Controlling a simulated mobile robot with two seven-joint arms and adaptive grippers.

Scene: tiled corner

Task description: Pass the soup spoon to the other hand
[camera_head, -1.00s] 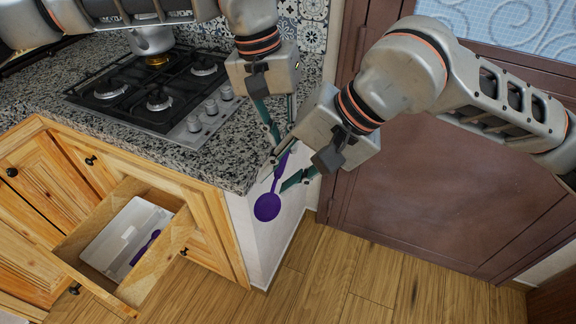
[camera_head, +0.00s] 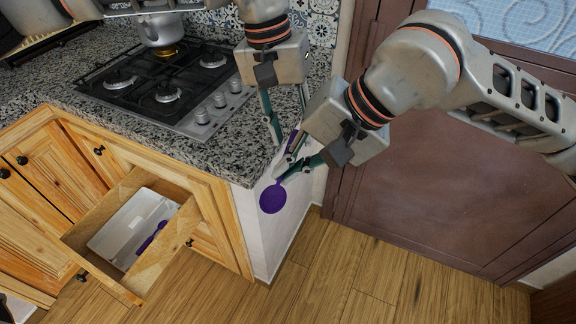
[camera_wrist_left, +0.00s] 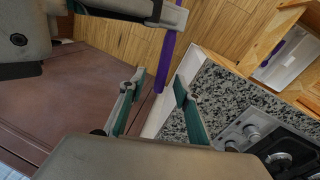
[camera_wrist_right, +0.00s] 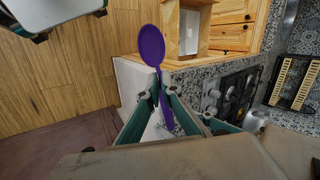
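The purple soup spoon (camera_head: 273,198) hangs in the air beside the counter corner, bowl down and handle up. My right gripper (camera_head: 287,170) is shut on its handle just above the bowl. In the right wrist view the spoon bowl (camera_wrist_right: 151,45) sticks out beyond the closed fingertips (camera_wrist_right: 156,95). My left gripper (camera_head: 287,125) is above, with its fingers apart. In the left wrist view the upper handle (camera_wrist_left: 166,62) reaches between the open left fingers (camera_wrist_left: 160,88) with space on both sides. Part of the handle is hidden by my right gripper in the head view.
An open wooden drawer (camera_head: 165,270) holds a white tray (camera_head: 112,232) with another purple utensil (camera_head: 152,240). The granite counter (camera_head: 228,150) carries a gas stove (camera_head: 165,90) and a kettle (camera_head: 160,32). A brown door (camera_head: 430,190) stands at right. The floor below is clear.

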